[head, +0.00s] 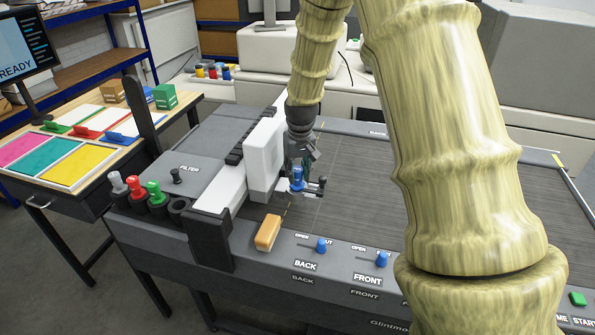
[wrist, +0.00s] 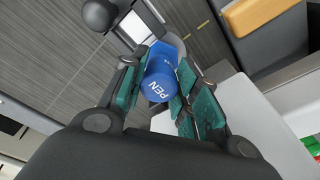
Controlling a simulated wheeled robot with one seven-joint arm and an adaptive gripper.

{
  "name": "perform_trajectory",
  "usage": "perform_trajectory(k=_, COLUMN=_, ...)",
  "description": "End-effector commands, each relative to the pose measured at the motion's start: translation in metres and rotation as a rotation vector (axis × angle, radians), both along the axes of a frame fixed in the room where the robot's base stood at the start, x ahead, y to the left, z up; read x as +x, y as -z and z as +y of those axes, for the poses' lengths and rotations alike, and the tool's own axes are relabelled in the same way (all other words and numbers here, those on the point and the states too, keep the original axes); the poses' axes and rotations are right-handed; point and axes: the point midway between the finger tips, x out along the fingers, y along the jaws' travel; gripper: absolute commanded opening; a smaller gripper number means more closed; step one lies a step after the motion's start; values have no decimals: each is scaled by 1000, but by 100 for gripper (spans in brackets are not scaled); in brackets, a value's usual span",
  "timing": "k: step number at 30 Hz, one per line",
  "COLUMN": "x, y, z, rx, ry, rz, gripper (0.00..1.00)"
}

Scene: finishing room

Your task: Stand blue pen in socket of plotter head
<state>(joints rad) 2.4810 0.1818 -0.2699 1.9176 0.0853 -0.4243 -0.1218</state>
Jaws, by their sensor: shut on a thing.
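The blue pen (head: 297,175) is between the fingers of my gripper (head: 298,163), beside the white plotter head (head: 265,155). In the wrist view the blue pen (wrist: 158,84) shows its round cap, marked PEN, between the green finger pads of my gripper (wrist: 161,92), which is shut on it. Its far end points toward a pale, rounded holder (wrist: 177,43) on the head, apparently the socket. The pen hides much of this, so I cannot tell whether its tip is inside. A black-knobbed lever (head: 322,182) sticks out just right of the pen.
White, red (head: 135,187) and green (head: 154,191) pens stand in a rack at the plotter's left end, beside an empty holder (head: 180,206). A tan block (head: 268,232) lies on the front edge. Blue BACK (head: 321,245) and FRONT (head: 382,259) knobs stand there. The dark bed (head: 355,185) is bare.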

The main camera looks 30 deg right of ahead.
Motion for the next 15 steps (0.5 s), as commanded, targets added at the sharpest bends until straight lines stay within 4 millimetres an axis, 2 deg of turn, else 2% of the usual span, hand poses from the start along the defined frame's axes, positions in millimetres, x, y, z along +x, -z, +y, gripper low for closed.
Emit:
perform_trajectory(k=1, x=0, y=0, z=0, rx=0, ry=0, rz=0, gripper=7)
perform_trajectory(k=2, x=0, y=0, z=0, rx=0, ry=0, rz=0, gripper=32)
perform_trajectory(k=6, x=0, y=0, z=0, rx=0, ry=0, rz=0, gripper=56)
perform_trajectory(k=15, x=0, y=-1, z=0, rx=0, ry=0, rz=0, gripper=56)
